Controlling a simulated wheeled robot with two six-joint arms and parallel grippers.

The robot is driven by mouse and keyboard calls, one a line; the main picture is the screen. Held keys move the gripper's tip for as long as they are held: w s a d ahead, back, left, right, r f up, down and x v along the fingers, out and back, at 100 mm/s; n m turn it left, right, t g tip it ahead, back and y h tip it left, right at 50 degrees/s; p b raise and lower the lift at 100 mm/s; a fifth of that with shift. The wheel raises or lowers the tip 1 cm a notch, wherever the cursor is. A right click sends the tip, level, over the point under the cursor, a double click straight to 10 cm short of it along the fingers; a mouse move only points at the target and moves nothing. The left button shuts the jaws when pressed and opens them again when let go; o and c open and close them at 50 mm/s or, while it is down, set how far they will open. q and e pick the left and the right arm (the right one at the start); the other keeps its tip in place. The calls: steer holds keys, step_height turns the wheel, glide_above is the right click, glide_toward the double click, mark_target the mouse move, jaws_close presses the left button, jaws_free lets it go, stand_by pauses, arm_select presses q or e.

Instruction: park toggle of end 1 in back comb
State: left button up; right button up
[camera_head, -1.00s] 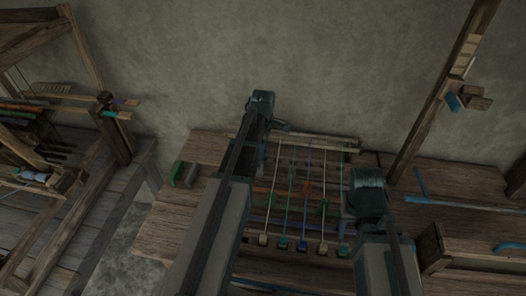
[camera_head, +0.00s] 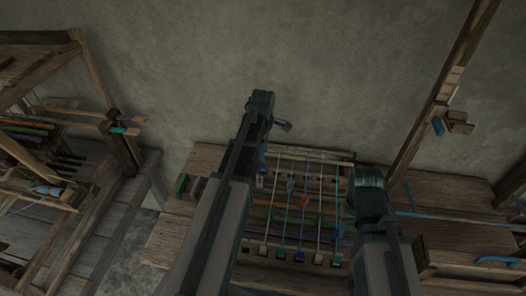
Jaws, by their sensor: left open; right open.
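Several coloured cords (camera_head: 301,205) run from the pale back bar (camera_head: 320,154) down to a front row of small block toggles (camera_head: 299,256). The comb teeth at the back are too small to make out. A small pale block with blue above it (camera_head: 260,180) shows right beside my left arm; I cannot tell whether it is the toggle of end 1. My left gripper (camera_head: 281,126) is open, above and behind the back bar against the wall, with its fingers mostly hidden. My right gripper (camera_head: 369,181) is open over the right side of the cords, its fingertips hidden.
A wooden table (camera_head: 182,232) carries the cords. Green and grey blocks (camera_head: 187,187) stand at its left. A slanted post (camera_head: 437,95) rises at the right, near a blue bar (camera_head: 450,214). Another wooden frame (camera_head: 110,130) stands at the far left.

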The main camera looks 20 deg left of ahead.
arm_select(q)
step_height(320, 180, up, 6)
steer(key=p, duration=0.4)
steer(key=shift+p, duration=0.35)
steer(key=shift+c, duration=0.3)
stand_by(0.4)
